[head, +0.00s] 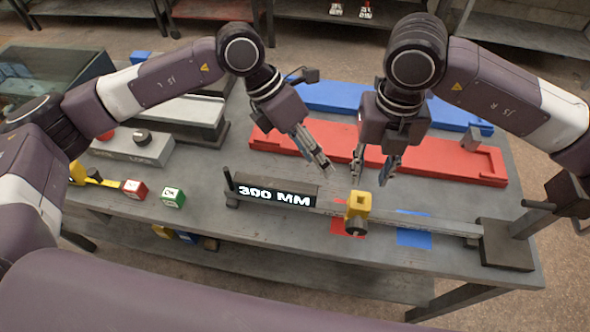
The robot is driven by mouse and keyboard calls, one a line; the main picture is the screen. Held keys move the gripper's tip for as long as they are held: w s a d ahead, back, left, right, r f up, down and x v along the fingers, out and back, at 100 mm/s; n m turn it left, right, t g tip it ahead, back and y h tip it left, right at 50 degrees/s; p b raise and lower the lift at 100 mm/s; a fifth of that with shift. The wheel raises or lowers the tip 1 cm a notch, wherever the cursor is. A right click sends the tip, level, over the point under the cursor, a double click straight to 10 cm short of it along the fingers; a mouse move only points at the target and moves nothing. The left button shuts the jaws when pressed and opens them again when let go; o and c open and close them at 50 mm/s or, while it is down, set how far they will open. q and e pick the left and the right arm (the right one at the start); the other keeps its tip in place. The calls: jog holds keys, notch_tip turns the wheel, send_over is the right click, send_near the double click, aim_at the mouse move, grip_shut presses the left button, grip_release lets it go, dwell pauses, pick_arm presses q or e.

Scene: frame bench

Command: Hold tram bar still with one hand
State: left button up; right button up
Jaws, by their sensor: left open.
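A long grey bar (425,224), which looks like the tram bar, lies across the front of the bench. A black plate marked "300 MM" (275,195) stands at its left part, and a yellow slider (358,207) with a dark knob sits around its middle. My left gripper (323,164) is open, above and behind the bar near the plate's right end. My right gripper (375,173) is open with its fingers pointing down, behind and above the yellow slider. Neither gripper visibly touches the bar.
A red tray (440,165) and a blue tray (335,96) lie behind the bar. Red and green cubes (172,197) sit at the front left. A grey control box (125,148) is further left. A dark block with a clamp (507,246) stands at the bar's right end.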

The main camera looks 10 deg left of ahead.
aim_at(295, 186)
pick_arm(q)
jog(key=a+m+y, duration=0.1)
jog(key=m, duration=0.1)
jog(key=s+a+f+m+y, duration=0.1)
jog(key=m+y, duration=0.1)
jog(key=s+a+f+m+y, duration=0.1)
jog(key=m, duration=0.1)
jog(key=shift+a+t+y, duration=0.15)
jog(key=shift+t+y, duration=0.15)
jog(key=shift+y, duration=0.1)
jog(key=shift+s+m+y, duration=0.45)
jog(key=shift+m+y, duration=0.15)
jog(key=shift+m, duration=0.5)
jog(key=shift+s+a+f, duration=0.1)
jog(key=shift+f, duration=0.2)
notch_tip(295, 186, down, 7)
jog(key=shift+f, duration=0.15)
jog(key=shift+c, duration=0.4)
grip_shut()
